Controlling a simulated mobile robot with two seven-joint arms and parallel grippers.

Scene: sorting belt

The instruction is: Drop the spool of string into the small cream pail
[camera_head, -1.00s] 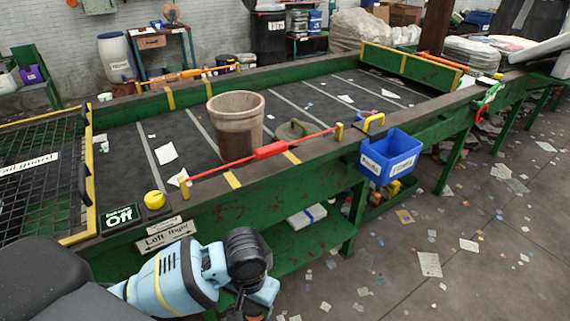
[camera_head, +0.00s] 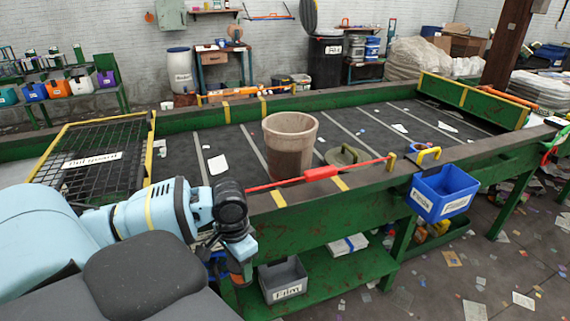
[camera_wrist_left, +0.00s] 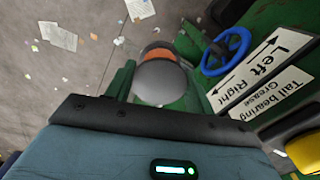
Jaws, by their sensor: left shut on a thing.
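My left gripper (camera_head: 238,262) hangs in front of the belt frame's near side, at the left, in the head view. In the left wrist view its green fingers (camera_wrist_left: 158,85) are shut on a rounded thing with a pale grey end and an orange band, which I take as the spool of string (camera_wrist_left: 160,80). Only a bit of orange shows of the spool in the head view (camera_head: 237,280). A worn tan-brown bucket (camera_head: 290,150) stands upright on the belt. A small pale cup-like thing (camera_head: 167,105) sits by the far rail; I cannot tell which is the cream pail.
A red bar (camera_head: 320,173) crosses the belt's near side beside the bucket. A green lid-like thing (camera_head: 347,156) lies right of it. A blue bin (camera_head: 440,192) hangs on the near rail. A grey "Film" bin (camera_head: 284,280) is on the lower shelf. A mesh guard (camera_head: 95,160) covers the belt's left end.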

